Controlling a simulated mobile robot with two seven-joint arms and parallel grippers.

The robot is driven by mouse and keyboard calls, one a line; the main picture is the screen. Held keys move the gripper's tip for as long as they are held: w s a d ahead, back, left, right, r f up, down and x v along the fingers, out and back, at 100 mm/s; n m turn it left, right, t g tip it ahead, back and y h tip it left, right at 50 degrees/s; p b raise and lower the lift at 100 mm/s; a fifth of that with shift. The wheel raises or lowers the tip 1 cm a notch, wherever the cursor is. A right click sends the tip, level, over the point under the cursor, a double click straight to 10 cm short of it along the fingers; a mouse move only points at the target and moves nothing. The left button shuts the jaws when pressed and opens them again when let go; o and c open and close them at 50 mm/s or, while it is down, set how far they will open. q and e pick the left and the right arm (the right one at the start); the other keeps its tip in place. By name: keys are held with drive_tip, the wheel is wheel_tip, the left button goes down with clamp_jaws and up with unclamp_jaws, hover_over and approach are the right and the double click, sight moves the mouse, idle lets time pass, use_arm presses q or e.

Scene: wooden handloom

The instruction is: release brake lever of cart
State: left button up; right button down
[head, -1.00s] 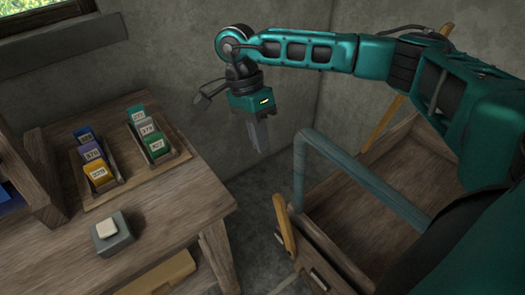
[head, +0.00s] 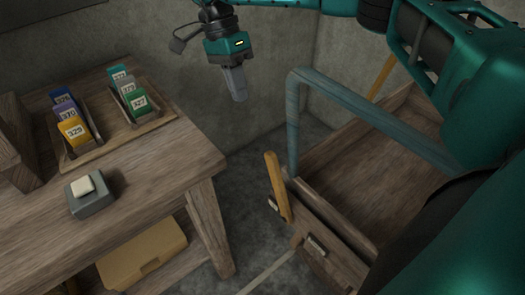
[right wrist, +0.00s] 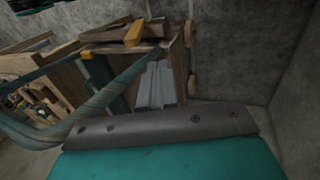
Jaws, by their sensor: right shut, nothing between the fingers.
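The cart (head: 357,252) is a wooden box at the lower right of the head view, with a blue-grey tubular handle (head: 294,135). A slim yellow-brown wooden lever (head: 278,187) stands nearly upright at its near left corner. It looks like the brake lever. My right gripper (head: 239,97) points down, shut and empty, above and left of the lever, apart from it and the handle. Its closed fingers also show in the right wrist view (right wrist: 156,84). My left gripper is out of view.
A wooden table (head: 150,190) at left carries numbered coloured cards in holders (head: 138,104) and a grey block with a pale button (head: 90,195). A yellowish box (head: 143,256) sits below. A second yellow-brown bar (head: 381,78) stands at the cart's far side. Floor shows between table and cart.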

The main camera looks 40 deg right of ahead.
drive_tip(key=shift+w+d, duration=0.1)
drive_tip(key=shift+w, duration=0.2)
drive_tip(key=s+f+b, duration=0.1)
drive_tip(key=s+f, duration=0.6)
drive_tip(key=f, duration=0.2)
drive_tip(key=shift+s+d+f+b, duration=0.25)
drive_tip(key=shift+d+f+b, duration=0.05)
drive_tip(key=shift+b, duration=0.05)
idle(0.4)
